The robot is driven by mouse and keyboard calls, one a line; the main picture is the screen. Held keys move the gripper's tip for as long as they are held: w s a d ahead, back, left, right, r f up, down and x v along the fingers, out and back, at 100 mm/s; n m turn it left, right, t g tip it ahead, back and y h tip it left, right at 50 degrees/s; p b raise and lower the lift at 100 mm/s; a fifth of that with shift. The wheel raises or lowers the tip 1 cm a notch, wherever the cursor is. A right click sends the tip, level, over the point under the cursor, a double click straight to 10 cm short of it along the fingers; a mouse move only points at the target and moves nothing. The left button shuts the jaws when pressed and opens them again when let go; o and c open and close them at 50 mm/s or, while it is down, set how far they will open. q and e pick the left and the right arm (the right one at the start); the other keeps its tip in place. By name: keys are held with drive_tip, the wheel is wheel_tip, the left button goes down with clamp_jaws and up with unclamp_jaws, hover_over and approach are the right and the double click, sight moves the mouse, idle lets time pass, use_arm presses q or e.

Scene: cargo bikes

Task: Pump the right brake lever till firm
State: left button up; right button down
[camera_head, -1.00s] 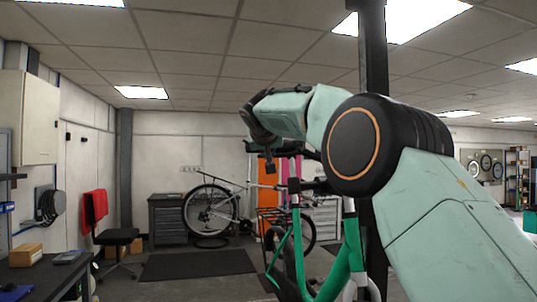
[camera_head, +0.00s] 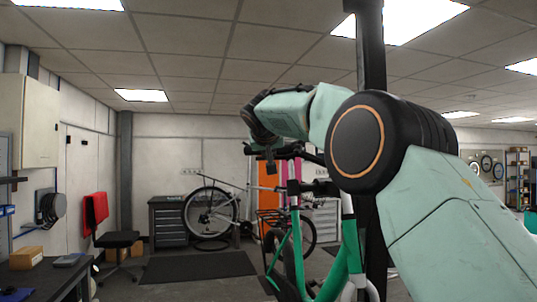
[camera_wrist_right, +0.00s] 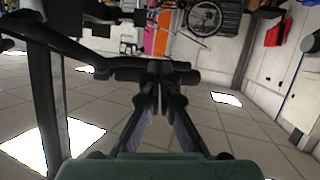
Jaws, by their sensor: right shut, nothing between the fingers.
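The green cargo bike (camera_head: 348,262) stands in the head view, partly behind my right arm. Its dark handlebar (camera_head: 312,156) is near the middle of the picture. My right gripper (camera_head: 270,165) hangs at the left end of the handlebar. In the right wrist view, which is upside down, the gripper (camera_wrist_right: 160,78) is shut and empty, with its fingertips at a dark bar (camera_wrist_right: 125,72) of the handlebar area. I cannot tell the brake lever from the grip, nor whether the fingertips touch it. My left gripper is not in view.
A dark upright post (camera_head: 372,60) stands right behind my right arm. A white bike (camera_head: 212,208) and a dark drawer cabinet (camera_head: 168,220) stand by the back wall. The floor between is open.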

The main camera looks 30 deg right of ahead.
drive_tip(key=shift+w+a+f, duration=0.15)
drive_tip(key=shift+w, duration=0.2)
drive_tip(key=shift+s, duration=0.1)
drive_tip(key=shift+w+d+r+p, duration=0.4)
drive_tip(key=shift+d+r+p, duration=0.1)
drive_tip(key=shift+p, duration=0.75)
drive_tip(key=shift+a+f, duration=0.1)
